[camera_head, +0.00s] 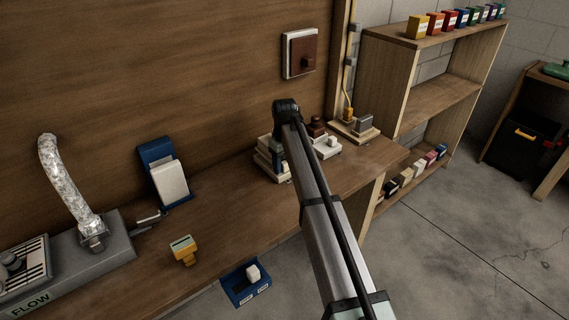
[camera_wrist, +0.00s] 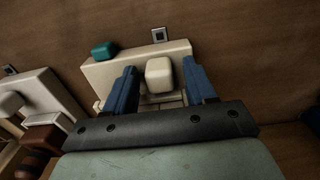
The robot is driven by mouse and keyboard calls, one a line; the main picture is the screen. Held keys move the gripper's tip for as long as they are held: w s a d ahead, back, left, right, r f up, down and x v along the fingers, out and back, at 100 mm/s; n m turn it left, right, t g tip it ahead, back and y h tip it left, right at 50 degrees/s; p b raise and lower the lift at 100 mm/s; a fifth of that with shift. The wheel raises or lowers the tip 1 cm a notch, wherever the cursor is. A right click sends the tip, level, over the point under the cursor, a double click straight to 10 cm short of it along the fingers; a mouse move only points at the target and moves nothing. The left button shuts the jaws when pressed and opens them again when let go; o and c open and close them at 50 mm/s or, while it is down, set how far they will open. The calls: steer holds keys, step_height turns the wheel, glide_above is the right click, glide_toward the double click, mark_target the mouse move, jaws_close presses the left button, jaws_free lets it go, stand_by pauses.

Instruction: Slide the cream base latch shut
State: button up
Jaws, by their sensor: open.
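A cream base (camera_wrist: 97,70) stands against the wooden wall in the wrist view, with a teal block (camera_wrist: 104,50) on its left part. A cream block-shaped latch knob (camera_wrist: 159,75) sits at its front middle. My gripper (camera_wrist: 161,82) is open, its two blue fingers on either side of the knob. Gaps show between the knob and both fingers, so I see no grip. The knob's lower part and track are partly hidden by my gripper.
A second cream unit with a brown part (camera_wrist: 41,138) stands close on the left in the wrist view. In the head view, a wooden base with a grey block (camera_head: 364,124) lies farther right.

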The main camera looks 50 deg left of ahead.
jaws_close()
stand_by(0.5)
